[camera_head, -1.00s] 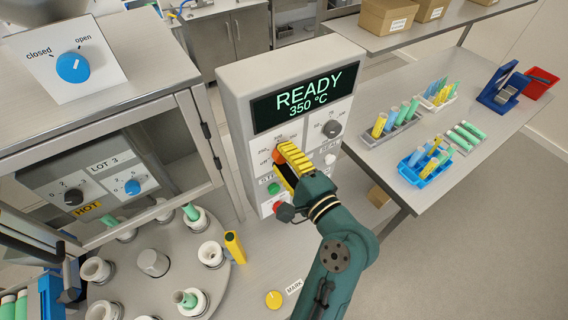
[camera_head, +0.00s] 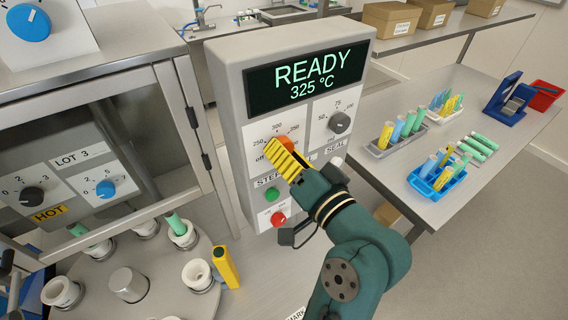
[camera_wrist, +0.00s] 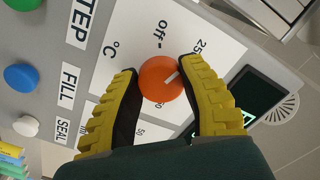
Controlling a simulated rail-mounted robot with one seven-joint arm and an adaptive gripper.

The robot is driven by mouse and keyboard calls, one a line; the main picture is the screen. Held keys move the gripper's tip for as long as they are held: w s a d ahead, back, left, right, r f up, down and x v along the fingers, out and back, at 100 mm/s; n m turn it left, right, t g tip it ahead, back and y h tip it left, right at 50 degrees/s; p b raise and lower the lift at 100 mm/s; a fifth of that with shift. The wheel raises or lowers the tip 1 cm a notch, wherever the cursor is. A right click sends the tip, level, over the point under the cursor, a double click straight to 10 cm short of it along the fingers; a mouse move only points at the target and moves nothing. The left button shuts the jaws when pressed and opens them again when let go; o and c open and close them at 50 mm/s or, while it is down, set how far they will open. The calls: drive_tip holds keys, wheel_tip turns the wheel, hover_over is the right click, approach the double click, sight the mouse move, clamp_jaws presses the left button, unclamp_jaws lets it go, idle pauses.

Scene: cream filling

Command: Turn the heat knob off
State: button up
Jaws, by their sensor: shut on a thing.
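The orange heat knob (camera_wrist: 161,79) sits on the machine's front panel, with a white pointer line. In the wrist view its pointer faces the side of the "25..." mark, away from "off". It shows partly in the head view (camera_head: 285,139), mostly behind my fingers. My gripper (camera_head: 282,158) has yellow ribbed fingers, which stand on either side of the knob and are shut on it. The display (camera_head: 305,82) above reads READY 325 °C.
A grey knob (camera_head: 339,123) is to the right on the panel. A green button (camera_head: 272,195) and a red knob (camera_head: 278,219) lie below. A yellow object (camera_head: 226,267) stands near the carousel. A side table (camera_head: 400,165) holds racks of tubes.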

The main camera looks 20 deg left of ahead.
drive_tip(key=n+b, duration=0.2)
drive_tip(key=n, duration=0.1)
drive_tip(key=n+b, duration=0.6)
drive_tip(key=shift+w+f, duration=0.15)
drive_tip(key=shift+f, duration=0.15)
drive_tip(key=shift+n, duration=0.4)
drive_tip(key=o, duration=1.2)
drive_tip(key=shift+r, duration=0.1)
drive_tip(key=shift+r, duration=0.1)
